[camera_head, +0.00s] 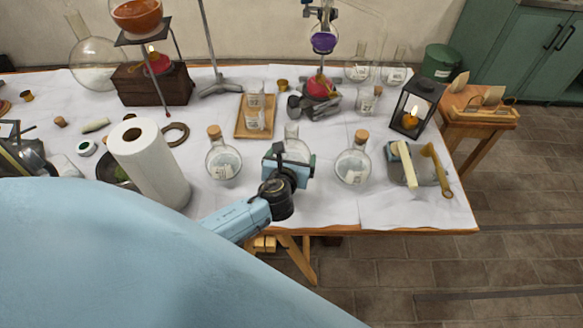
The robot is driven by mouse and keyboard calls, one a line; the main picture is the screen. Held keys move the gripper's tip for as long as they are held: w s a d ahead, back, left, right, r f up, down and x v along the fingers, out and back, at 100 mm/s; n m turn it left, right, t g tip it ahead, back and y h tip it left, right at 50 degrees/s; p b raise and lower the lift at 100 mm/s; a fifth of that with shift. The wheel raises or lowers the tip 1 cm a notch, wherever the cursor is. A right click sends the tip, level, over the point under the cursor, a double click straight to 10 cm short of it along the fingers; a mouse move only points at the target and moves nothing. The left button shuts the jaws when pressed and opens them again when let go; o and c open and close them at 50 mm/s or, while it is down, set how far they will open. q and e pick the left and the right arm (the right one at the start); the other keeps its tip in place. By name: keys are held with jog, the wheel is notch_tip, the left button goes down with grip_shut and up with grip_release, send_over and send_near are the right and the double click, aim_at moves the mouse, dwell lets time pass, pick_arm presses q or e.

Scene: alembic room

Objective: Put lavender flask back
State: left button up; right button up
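Three round clear flasks with pale tags stand in a row near the front of the table: a corked left flask (223,162), a middle flask (291,134) and a corked right flask (352,165). I cannot read the tags, so I cannot tell which is lavender. My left gripper (289,160) is at the middle flask and covers most of its body; only the neck and upper part show. Its fingers are hidden, so I cannot tell whether they hold the flask. My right gripper is out of view.
A paper roll (149,165) stands left of the flasks. A wooden tray (242,128) with small jars lies behind them. A lantern (411,108) and a grey tray (425,172) with tools are to the right. Bare white cloth (320,208) covers the front edge.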

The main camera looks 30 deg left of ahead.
pick_arm(q)
jog(key=shift+f+b, duration=0.75)
jog(key=shift+f, duration=1.1)
jog(key=shift+f, duration=0.1)
jog(key=o, duration=0.9)
jog(key=shift+f, duration=0.1)
jog(key=shift+c, duration=0.2)
jog(key=shift+r, duration=0.25)
jog(key=p+v, duration=0.2)
jog(key=v, duration=1)
jog(key=shift+d+f, duration=0.1)
